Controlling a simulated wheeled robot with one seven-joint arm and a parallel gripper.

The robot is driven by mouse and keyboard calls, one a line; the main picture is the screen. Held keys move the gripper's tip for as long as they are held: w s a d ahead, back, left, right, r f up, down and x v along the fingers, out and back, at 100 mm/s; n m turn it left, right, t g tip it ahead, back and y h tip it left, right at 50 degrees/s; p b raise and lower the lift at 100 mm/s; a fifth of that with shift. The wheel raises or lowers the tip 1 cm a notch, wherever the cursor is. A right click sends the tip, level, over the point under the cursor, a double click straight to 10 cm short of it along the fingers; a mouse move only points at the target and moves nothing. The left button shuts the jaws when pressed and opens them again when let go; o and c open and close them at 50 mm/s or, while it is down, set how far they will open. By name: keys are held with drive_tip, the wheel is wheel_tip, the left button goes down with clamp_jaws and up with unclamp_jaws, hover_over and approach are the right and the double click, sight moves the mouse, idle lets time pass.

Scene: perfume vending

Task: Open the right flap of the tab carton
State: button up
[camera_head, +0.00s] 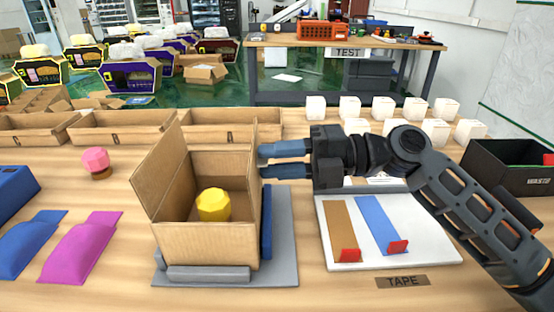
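The open brown carton (205,244) stands on a grey fixture (285,240) in the middle of the table. A yellow faceted object (214,205) is inside it. Its left flap (158,180) stands up and leans outward. The right flap (257,150) appears as a thin upright strip at the right edge, nearly edge-on. My gripper (264,160) is just right of this strip, its two blue fingers pointing left with a gap between them and nothing seen in it. I cannot tell whether the fingertips touch the cardboard.
A blue plate (266,222) stands against the carton's right side. A white board (400,250) with brown and blue strips lies to the right, below my arm. Wooden trays (130,128) and small white boxes (350,106) line the back. A black waste bin (500,170) is far right.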

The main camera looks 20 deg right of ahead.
drive_tip(key=v, duration=0.7)
drive_tip(key=shift+d+b, duration=0.35)
drive_tip(key=shift+d, duration=0.05)
drive_tip(key=shift+s, duration=0.1)
